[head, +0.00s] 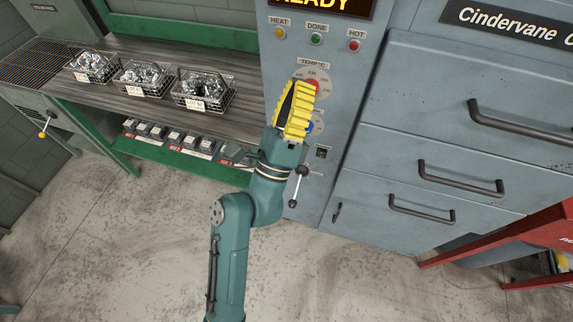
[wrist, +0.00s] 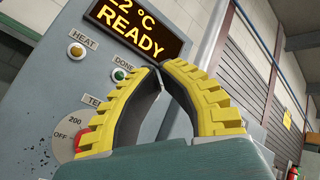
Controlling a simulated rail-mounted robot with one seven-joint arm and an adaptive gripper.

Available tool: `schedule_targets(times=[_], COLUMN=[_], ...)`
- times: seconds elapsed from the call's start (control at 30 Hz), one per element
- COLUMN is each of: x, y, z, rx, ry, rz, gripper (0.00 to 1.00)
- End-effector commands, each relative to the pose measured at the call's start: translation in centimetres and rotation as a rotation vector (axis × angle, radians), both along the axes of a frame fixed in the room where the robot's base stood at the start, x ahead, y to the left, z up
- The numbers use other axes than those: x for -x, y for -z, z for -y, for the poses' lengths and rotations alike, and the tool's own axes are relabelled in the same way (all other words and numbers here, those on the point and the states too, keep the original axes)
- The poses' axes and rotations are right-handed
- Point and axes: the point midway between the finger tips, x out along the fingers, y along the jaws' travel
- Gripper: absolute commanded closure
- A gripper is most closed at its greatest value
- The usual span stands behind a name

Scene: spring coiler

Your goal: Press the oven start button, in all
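The oven's grey control panel (head: 349,120) stands in front of my arm. My gripper (head: 301,86) has yellow ribbed fingers and is in front of the panel, over the lower-left part of the temperature dial in the head view. In the wrist view the two fingertips (wrist: 160,67) meet, with nothing between them. The temperature dial (head: 322,76) has a red knob (wrist: 81,138). A blue knob (head: 319,127) below it is partly hidden by the gripper. A small dark control (head: 321,153) is lower on the panel. I cannot tell which control is the start button, or whether the gripper touches the panel.
The display (wrist: 138,27) reads READY. Below it are the yellow HEAT lamp (head: 279,33), green DONE lamp (head: 316,39) and red HOT lamp (head: 354,45). Wire baskets (head: 203,102) stand on the bench at left. Grey drawers (head: 440,135) with protruding handles are at right, beside a red cart (head: 520,237).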

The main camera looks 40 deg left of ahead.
Motion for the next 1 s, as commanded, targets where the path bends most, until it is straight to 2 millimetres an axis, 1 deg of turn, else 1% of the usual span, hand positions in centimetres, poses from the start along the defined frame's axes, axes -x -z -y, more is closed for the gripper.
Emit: schedule_targets(times=[0.03,0.07,0.1,0.17,0.2,0.27,0.3,0.4,0.43,0.5,0.6,1.0], x=[0.1,0.1,0.1,0.3,0.4,0.7,0.9,1.6,1.7,2.1,2.4,2.2], y=[5.4,7.4,10.2,14.3,17.0,21.1,23.6,28.8,30.0,32.1,33.5,33.6], z=[-1.0,-1.4,-1.9,-2.5,-2.9,-3.4,-3.7,-4.1,-4.2,-4.3,-4.4,-4.4], rx=[-0.088,-0.146,-0.222,-0.33,-0.4,-0.499,-0.56,-0.686,-0.716,-0.769,-0.812,-0.819], ry=[-0.056,-0.087,-0.124,-0.17,-0.196,-0.227,-0.242,-0.263,-0.266,-0.269,-0.27,-0.268], rz=[-0.048,-0.078,-0.118,-0.176,-0.214,-0.269,-0.302,-0.371,-0.386,-0.413,-0.433,-0.436], gripper=[1.0,1.0,1.0,1.0,1.0,1.0,1.0,1.0,1.0,1.0,1.0,1.0])
